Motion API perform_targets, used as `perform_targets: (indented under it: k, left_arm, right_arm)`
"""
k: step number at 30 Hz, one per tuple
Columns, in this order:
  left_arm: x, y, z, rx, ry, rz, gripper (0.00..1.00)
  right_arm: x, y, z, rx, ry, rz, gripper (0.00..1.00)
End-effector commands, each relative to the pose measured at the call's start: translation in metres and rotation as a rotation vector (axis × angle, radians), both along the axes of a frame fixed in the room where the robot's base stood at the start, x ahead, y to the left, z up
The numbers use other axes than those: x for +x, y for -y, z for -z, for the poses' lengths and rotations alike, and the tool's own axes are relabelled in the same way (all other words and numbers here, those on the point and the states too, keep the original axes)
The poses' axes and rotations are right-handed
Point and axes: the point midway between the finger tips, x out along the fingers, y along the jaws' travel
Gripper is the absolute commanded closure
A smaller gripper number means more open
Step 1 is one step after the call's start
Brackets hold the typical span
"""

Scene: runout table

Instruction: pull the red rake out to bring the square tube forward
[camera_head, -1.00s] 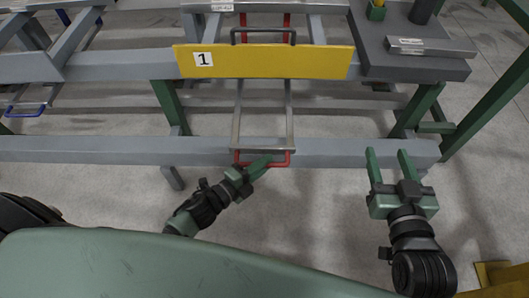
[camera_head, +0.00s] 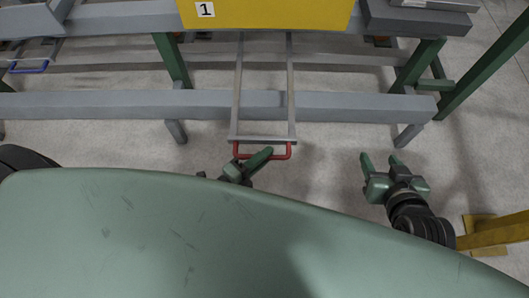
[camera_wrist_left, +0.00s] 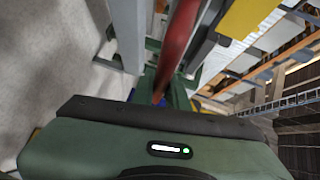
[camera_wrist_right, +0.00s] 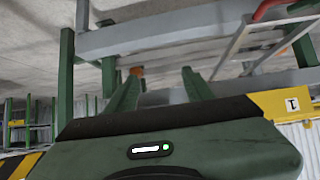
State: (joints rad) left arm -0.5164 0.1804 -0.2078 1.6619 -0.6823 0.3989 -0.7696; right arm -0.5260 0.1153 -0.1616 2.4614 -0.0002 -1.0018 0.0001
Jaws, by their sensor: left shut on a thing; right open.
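The rake's red handle (camera_head: 281,157) sits at the near end of two long grey rails (camera_head: 291,90), which run back under the yellow board marked 1. In the left wrist view the red bar (camera_wrist_left: 178,45) passes between the fingers. My right gripper (camera_head: 381,162) is open and empty, to the right of the handle. The handle also shows in the right wrist view (camera_wrist_right: 270,9). I cannot single out the square tube; the area behind the yellow board is out of view.
The table's grey front beam (camera_head: 350,103) crosses under the rake rails. A yellow board (camera_head: 270,14) stands above them. A blue handle (camera_head: 28,70) is at the far left. A yellow stand (camera_head: 490,228) is at the right. The floor between my grippers is clear.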

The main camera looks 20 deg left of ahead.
Motion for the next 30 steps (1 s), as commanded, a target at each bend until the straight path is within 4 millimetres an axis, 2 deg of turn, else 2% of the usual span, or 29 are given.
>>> perform_targets:
  k: [3,4,6,17,30]
  left_arm:
    - [-0.005,0.003,0.003,-0.002,-0.009,0.007,1.00]
    - [-0.005,0.003,0.003,-0.001,-0.010,0.007,0.80]
    - [-0.005,0.002,0.003,-0.001,-0.009,0.006,0.64]
    - [-0.006,0.000,0.001,-0.001,-0.006,0.003,0.64]
    - [-0.063,-0.032,-0.008,0.000,-0.009,0.003,0.64]
  right_arm:
    - [0.000,0.000,0.000,0.000,0.000,0.000,0.48]
    - [0.000,0.000,0.000,0.000,0.001,0.000,0.48]
    - [0.000,0.000,0.000,0.000,0.001,0.001,0.48]
    - [0.000,0.000,-0.001,-0.001,-0.001,0.001,0.48]
    - [-0.045,0.016,0.030,-0.055,-0.251,0.017,0.48]
